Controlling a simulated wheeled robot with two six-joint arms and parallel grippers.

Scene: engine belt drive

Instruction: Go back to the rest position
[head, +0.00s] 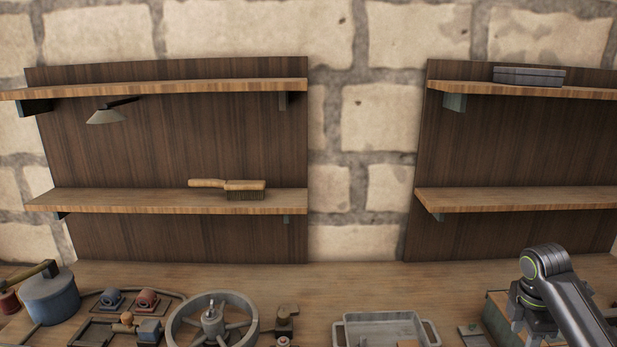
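My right arm comes in from the lower right, with a rounded grey joint marked by a green ring at its top. Its dark end, where my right gripper (528,318) sits, is low over a box-like block on the workbench (370,290). The fingers cannot be made out, so I cannot tell whether they are open or hold anything. My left arm and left gripper are not in view.
A spoked wheel (213,322), a blue-grey pot (49,297), small red and blue parts and a grey tray (379,326) stand on the bench. A brush (245,190) lies on the left lower shelf (120,202). A flat grey box (529,77) lies on the right upper shelf.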

